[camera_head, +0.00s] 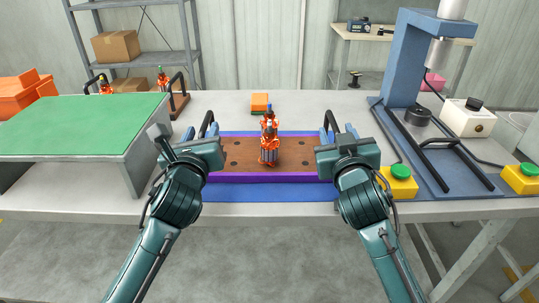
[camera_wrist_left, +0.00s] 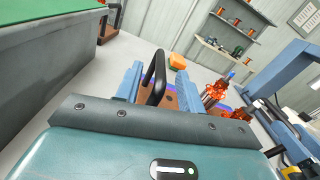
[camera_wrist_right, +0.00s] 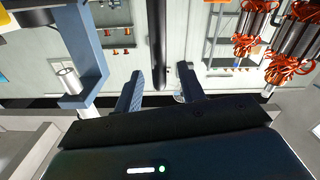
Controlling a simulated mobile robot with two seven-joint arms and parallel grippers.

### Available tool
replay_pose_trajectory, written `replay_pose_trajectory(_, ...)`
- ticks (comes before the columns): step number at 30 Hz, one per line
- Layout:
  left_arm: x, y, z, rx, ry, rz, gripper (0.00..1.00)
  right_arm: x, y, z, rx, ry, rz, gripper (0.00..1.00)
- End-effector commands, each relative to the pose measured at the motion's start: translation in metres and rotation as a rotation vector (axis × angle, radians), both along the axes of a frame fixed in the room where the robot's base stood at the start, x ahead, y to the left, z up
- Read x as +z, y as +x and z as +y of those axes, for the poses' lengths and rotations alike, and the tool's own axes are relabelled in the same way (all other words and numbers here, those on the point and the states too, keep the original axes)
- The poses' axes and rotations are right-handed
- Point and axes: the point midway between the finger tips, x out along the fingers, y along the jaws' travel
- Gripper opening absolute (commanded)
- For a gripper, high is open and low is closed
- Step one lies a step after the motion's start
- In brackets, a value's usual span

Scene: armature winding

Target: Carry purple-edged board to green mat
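The purple-edged board (camera_head: 230,178) lies on a blue mat at the middle of the table. It has a brown top with holes, two orange-and-grey armatures (camera_head: 268,150) standing on it, and a black handle at each end. My left gripper (camera_head: 211,134) is at the left handle; in the left wrist view its fingers are apart with the handle (camera_wrist_left: 153,77) between them. My right gripper (camera_head: 331,136) is at the right handle; in the right wrist view its fingers are apart with the handle (camera_wrist_right: 157,45) between them. The green mat (camera_head: 85,125) lies on a raised grey stand at left.
The grey stand (camera_head: 134,165) rises above the table at left. Another handled board with armatures (camera_head: 178,102) sits behind it. An orange block (camera_head: 260,103) lies behind the purple-edged board. At right are a blue press (camera_head: 401,60), yellow boxes with green buttons (camera_head: 399,182) and a white control box (camera_head: 467,117).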

Motion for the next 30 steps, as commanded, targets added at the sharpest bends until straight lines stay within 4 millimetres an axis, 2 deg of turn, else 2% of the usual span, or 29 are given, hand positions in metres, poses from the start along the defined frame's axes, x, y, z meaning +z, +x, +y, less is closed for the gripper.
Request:
replay_pose_trajectory(3, 0.000, 0.018, 0.000, 0.001, -0.001, 0.000, 0.39, 0.001, 0.018, 0.000, 0.000, 0.000, -0.001, 0.40)
replay_pose_trajectory(9, 0.000, 0.035, 0.000, 0.000, -0.002, 0.000, 0.39, 0.000, 0.034, 0.000, 0.001, 0.001, 0.000, 0.40)
replay_pose_trajectory(20, 0.000, 0.037, 0.000, -0.001, -0.001, 0.000, 0.38, 0.000, 0.037, 0.001, 0.001, 0.001, 0.000, 0.39)
replay_pose_trajectory(30, 0.000, 0.037, 0.000, 0.000, 0.000, 0.000, 0.10, 0.000, 0.037, 0.001, 0.001, 0.001, 0.000, 0.11)
